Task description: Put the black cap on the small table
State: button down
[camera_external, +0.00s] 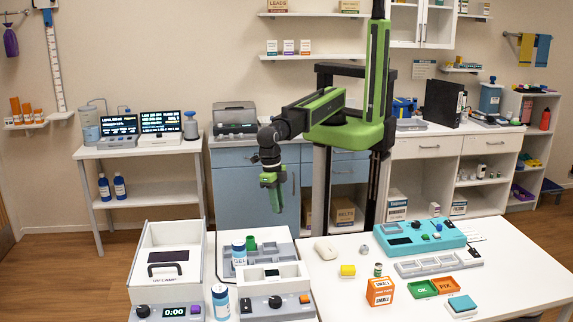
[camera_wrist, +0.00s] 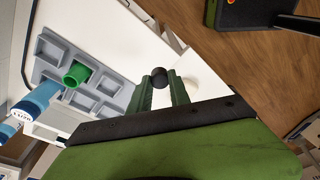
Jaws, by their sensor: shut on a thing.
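My gripper (camera_external: 272,192) hangs from the green arm, pointing down near the middle of the external view. In the wrist view my gripper (camera_wrist: 161,84) is shut on a small dark round thing, which looks like the black cap (camera_wrist: 159,76), at its fingertips. The cap cannot be made out in the external view. A small white table (camera_external: 145,152) with a lower shelf stands at the back left. A white work table (camera_external: 520,270) fills the front right. In the wrist view a white surface lies beyond the fingertips, apparently below the cap.
A grey compartment tray (camera_external: 283,236) holds a green cup (camera_external: 251,243), seen also in the wrist view (camera_wrist: 76,75).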

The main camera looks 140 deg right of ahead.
jog(key=s+d+r+m+p, duration=0.2)
jog(key=d+r, duration=0.2)
jog(key=d, duration=0.5)
jog(key=b, duration=0.7)
send_over(277, 235)
jog(key=d, duration=0.1)
notch_tip(277, 235, down, 8)
jog(key=shift+s+r, duration=0.1)
jog(key=shift+r, duration=0.1)
jog(key=shift+a, duration=0.25)
notch_tip(277, 235, down, 4)
jog(key=b, duration=0.4)
jog(key=shift+f, duration=0.2)
jog(key=shift+r, duration=0.25)
jog(key=shift+f, duration=0.15)
jog(key=c, duration=1.2)
grip_release()
